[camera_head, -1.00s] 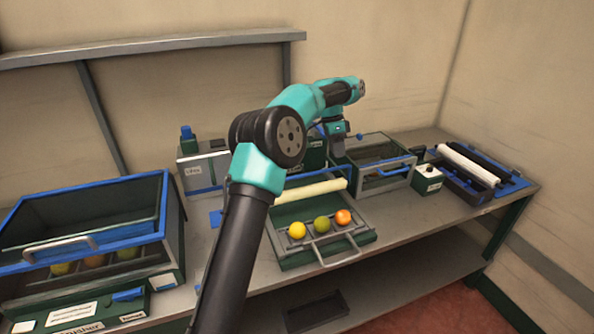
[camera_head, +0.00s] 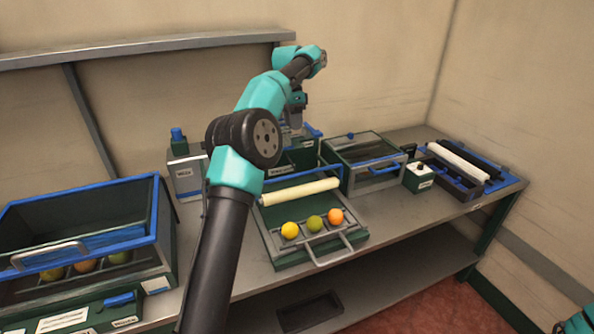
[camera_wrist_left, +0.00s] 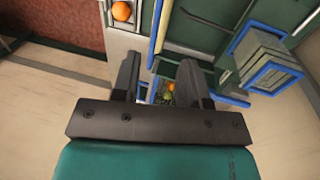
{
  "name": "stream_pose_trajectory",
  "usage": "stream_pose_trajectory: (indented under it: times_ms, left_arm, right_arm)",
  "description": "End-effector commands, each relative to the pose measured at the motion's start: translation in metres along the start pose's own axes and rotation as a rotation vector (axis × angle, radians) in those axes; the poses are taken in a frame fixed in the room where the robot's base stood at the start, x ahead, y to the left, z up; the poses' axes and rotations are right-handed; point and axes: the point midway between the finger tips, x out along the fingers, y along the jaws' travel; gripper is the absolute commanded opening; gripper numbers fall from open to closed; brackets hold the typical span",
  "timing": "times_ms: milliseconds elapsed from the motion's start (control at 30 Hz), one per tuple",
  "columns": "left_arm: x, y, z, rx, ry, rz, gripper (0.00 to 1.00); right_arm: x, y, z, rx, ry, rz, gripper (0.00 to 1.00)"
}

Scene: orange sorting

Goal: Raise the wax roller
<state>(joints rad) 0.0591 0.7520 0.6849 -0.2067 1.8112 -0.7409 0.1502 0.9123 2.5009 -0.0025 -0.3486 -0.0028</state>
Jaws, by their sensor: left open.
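A pale cream roller (camera_head: 300,191), which looks like the wax roller, lies across a tray (camera_head: 268,228) in the middle of the bench. A blue bar (camera_head: 290,181) runs just behind it. Yellow, green and orange fruits (camera_head: 314,223) sit in front of it. My left gripper (camera_head: 297,118) hangs behind the roller, apart from it, over the back of the bench; its tips are hard to see there. In the left wrist view my left gripper (camera_wrist_left: 160,78) is open and holds nothing. The pale roller (camera_wrist_left: 163,28) and an orange fruit (camera_wrist_left: 121,11) show beyond its fingers.
A blue-rimmed bin (camera_head: 165,205) with fruit stands at left. A lidded box (camera_head: 350,150), a small white-topped box (camera_head: 419,176) and a rack with white and black rollers (camera_head: 458,160) stand at right. A grey box (camera_head: 187,174) stands at the back.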

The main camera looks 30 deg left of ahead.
Motion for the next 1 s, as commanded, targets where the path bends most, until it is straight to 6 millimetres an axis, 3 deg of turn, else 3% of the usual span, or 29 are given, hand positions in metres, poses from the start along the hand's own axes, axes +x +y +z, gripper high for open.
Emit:
stream_pose_trajectory:
  times_ms: [467, 1000]
  left_arm:
    - [0.05, 0.001, 0.001, 0.0, -0.001, 0.002, 0.4]
    - [0.137, 0.001, 0.001, 0.0, -0.002, 0.002, 0.4]
  right_arm:
    - [0.0, 0.0, 0.0, 0.0, 0.0, 0.0, 0.43]
    - [0.0, 0.0, 0.0, 0.0, 0.0, 0.0, 0.43]
